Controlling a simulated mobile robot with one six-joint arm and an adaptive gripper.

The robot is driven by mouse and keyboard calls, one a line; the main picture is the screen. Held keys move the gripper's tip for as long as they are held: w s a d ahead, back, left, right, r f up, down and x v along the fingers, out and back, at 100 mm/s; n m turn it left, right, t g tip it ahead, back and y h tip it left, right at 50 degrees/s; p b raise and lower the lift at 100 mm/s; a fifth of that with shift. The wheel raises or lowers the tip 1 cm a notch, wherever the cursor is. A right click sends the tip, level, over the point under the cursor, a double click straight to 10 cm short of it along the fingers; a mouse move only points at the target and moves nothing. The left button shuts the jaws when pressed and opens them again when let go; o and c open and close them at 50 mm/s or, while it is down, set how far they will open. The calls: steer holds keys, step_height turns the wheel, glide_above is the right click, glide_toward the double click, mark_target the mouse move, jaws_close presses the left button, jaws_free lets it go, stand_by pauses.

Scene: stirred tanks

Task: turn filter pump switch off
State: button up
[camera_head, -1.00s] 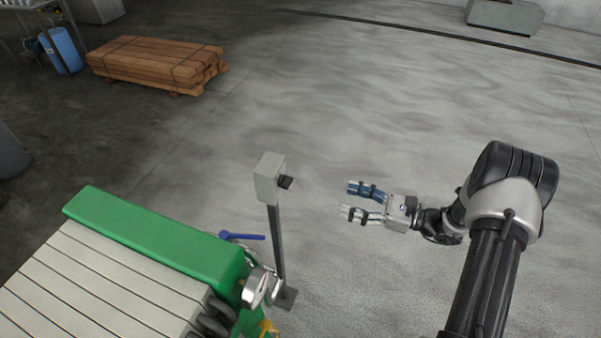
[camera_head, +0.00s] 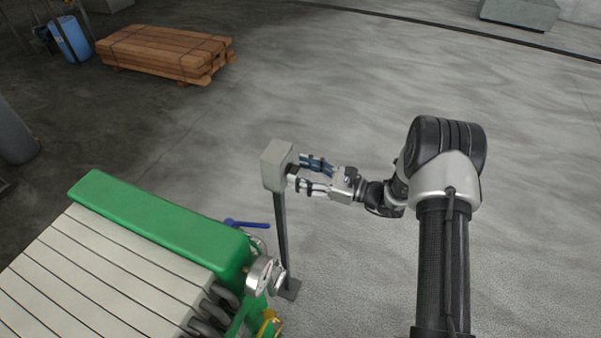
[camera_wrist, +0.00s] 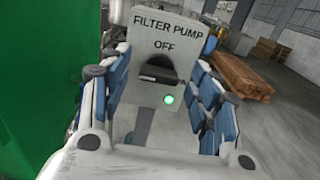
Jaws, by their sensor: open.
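The filter pump switch box (camera_head: 275,166) is a grey box on a thin post beside the green filter press. In the wrist view its face (camera_wrist: 150,108) reads "FILTER PUMP" with "OFF" below. A black switch handle (camera_wrist: 160,73) sticks out under the word "OFF", lying about level across the face. A green lamp (camera_wrist: 168,100) glows below the handle. My gripper (camera_head: 298,171) is open at the right side of the box, facing the handle. In the wrist view its fingers stand left and right of the handle, apart from it. The fingers hide the box's side edges.
The green filter press (camera_head: 160,225) with pale plates stands at the lower left. A blue-handled valve (camera_head: 247,224) and a gauge (camera_head: 262,275) sit close to the post. Banded timber (camera_head: 165,50) lies at the back left. The floor on the right is clear.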

steer(key=shift+w+a, duration=0.15)
steer(key=shift+a, duration=0.2)
steer(key=shift+c, duration=0.2)
steer(key=c, duration=1)
steer(key=shift+c, duration=0.2)
